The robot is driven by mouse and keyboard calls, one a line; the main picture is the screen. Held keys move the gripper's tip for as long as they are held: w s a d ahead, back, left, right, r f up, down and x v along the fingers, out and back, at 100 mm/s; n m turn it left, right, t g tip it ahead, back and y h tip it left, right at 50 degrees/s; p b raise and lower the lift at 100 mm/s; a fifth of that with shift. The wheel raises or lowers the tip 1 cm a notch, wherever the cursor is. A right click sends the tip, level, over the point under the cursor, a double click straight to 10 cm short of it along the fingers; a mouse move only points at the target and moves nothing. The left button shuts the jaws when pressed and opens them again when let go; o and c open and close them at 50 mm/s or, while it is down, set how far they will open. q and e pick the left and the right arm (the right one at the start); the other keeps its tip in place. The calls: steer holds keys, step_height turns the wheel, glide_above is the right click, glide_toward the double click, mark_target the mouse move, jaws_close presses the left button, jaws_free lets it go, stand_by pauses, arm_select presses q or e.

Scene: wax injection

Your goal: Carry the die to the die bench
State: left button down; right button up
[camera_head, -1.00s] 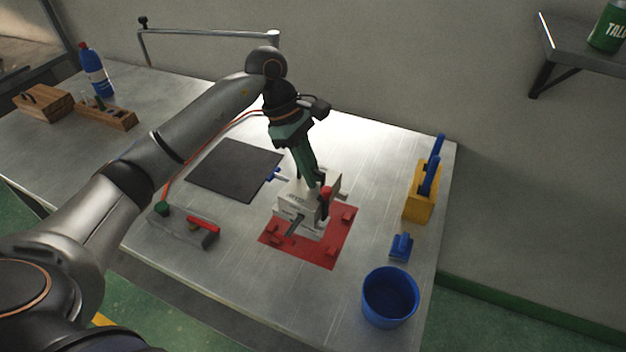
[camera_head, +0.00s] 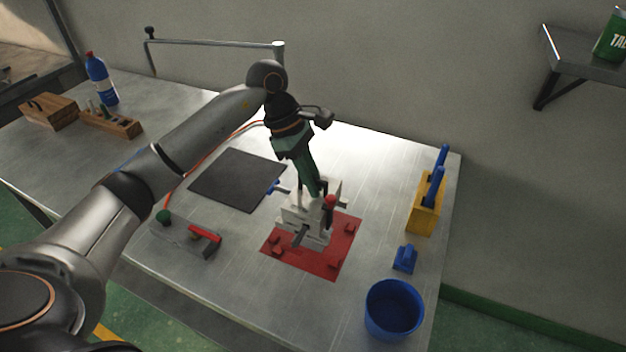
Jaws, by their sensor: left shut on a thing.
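The die (camera_head: 297,219) is a pale grey block with a red part on its right side. It is at or just above the red mat (camera_head: 327,262) with red corner blocks on the metal bench (camera_head: 235,270); I cannot tell whether it touches. My left gripper (camera_head: 318,192) reaches down from above and is shut on the die. The fingertips are partly hidden against the die. My right gripper is not in view.
A black mat (camera_head: 237,180) lies left of the die. A blue bucket (camera_head: 393,309), a small blue item (camera_head: 404,258) and a yellow holder (camera_head: 426,215) stand to the right. A red-handled fixture (camera_head: 205,235) is at the front left. A wooden rack (camera_head: 112,123) and a bottle (camera_head: 101,80) stand farther left.

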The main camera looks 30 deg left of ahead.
mark_target(313, 205)
arm_select(q)
steer(key=shift+w+f+b, duration=0.1)
steer(key=shift+f+b, duration=1.75)
steer(key=shift+f, duration=0.45)
steer(key=shift+b, duration=0.45)
steer(key=shift+f+b, duration=0.95)
steer(key=shift+f, duration=0.15)
stand_by(0.6)
steer(key=c, duration=0.9)
jaws_free()
steer(key=shift+o, duration=0.3)
steer(key=shift+s+f, duration=0.25)
steer(key=shift+f, duration=0.1)
steer(key=v, duration=1.3)
steer(key=shift+d, duration=0.15)
